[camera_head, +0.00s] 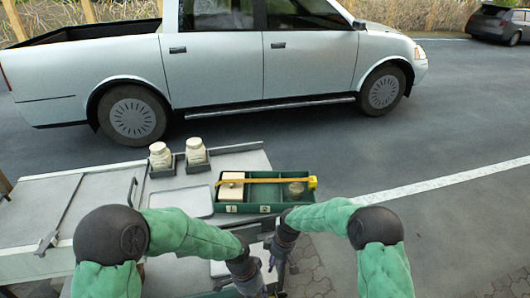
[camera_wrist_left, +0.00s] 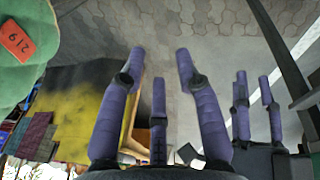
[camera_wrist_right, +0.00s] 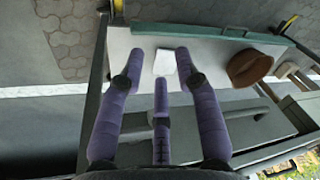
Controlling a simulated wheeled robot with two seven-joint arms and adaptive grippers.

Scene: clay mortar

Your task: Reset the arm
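My left gripper (camera_head: 252,288) and right gripper (camera_head: 277,270) hang low and close together at the front of the cart, at the ends of my green-sleeved arms. In the left wrist view, the left gripper's purple fingers (camera_wrist_left: 160,62) are spread and empty above paving. The right gripper (camera_wrist_left: 248,105) shows beside it. In the right wrist view, the right gripper's fingers (camera_wrist_right: 160,62) are also spread, with nothing held. Beyond them a pale surface (camera_wrist_right: 205,50) carries a small white piece (camera_wrist_right: 166,66) and a brown bowl-like thing (camera_wrist_right: 248,67).
A green two-part tray (camera_head: 263,208) holds a cream block (camera_head: 231,187) and a small round pot (camera_head: 296,189); a yellow-headed tool (camera_head: 312,182) lies across it. Two white jars (camera_head: 160,156) (camera_head: 195,151) stand on the grey cart top (camera_head: 100,200). A pickup (camera_head: 230,60) is parked behind.

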